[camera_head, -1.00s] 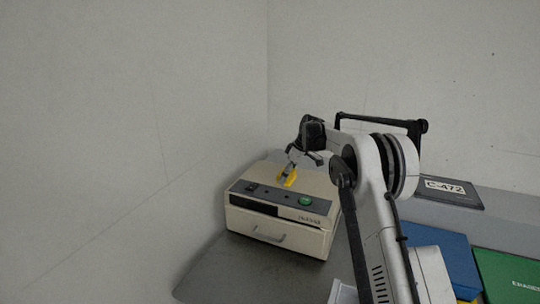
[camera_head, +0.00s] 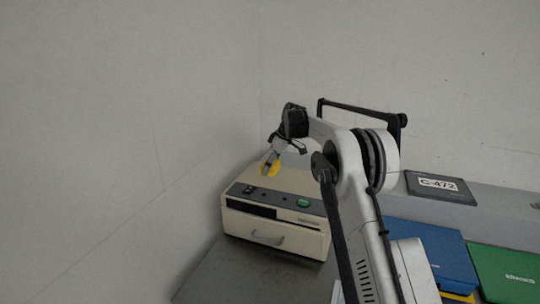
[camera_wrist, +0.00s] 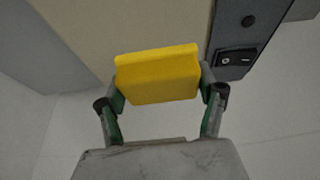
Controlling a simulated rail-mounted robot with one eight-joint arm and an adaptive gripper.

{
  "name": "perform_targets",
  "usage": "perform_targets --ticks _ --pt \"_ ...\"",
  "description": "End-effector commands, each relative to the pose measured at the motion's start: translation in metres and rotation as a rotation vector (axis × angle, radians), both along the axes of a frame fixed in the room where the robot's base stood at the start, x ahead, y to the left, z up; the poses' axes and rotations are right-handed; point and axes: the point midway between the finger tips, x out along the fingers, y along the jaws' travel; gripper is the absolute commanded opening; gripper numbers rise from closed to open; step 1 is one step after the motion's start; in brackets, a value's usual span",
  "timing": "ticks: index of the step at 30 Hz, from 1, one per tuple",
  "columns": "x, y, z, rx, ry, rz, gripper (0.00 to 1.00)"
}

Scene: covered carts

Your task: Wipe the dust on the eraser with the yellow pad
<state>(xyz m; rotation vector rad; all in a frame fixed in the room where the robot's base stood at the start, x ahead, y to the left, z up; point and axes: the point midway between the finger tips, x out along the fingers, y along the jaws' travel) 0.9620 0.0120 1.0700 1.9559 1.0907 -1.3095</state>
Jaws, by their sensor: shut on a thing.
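The eraser (camera_head: 290,186) is a beige box with a dark control panel, a green button and a front drawer, on the grey surface at the back. Its top and part of the panel (camera_wrist: 235,35) also show in the wrist view. My gripper (camera_head: 272,160) is shut on the yellow pad (camera_head: 270,169) over the rear left part of the eraser's top. In the wrist view the pad (camera_wrist: 158,78) sits level between both fingers. I cannot tell whether the pad touches the top. I cannot make out dust on it.
Walls stand close to the left and behind the eraser. To the right are a blue binder or case (camera_head: 435,250), a green one (camera_head: 508,272) and a dark plate marked C-472 (camera_head: 441,187) on a ledge. The grey surface in front of the eraser (camera_head: 235,275) is clear.

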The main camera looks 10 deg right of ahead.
Motion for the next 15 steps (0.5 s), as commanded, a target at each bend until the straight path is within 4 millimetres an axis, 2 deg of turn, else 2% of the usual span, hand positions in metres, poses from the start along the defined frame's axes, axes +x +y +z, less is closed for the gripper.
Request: perform_targets --ticks 9,15 --pt "0.0 0.001 0.031 0.0 0.0 0.001 0.44" --pt "0.0 0.001 0.039 0.0 0.0 0.001 0.44"
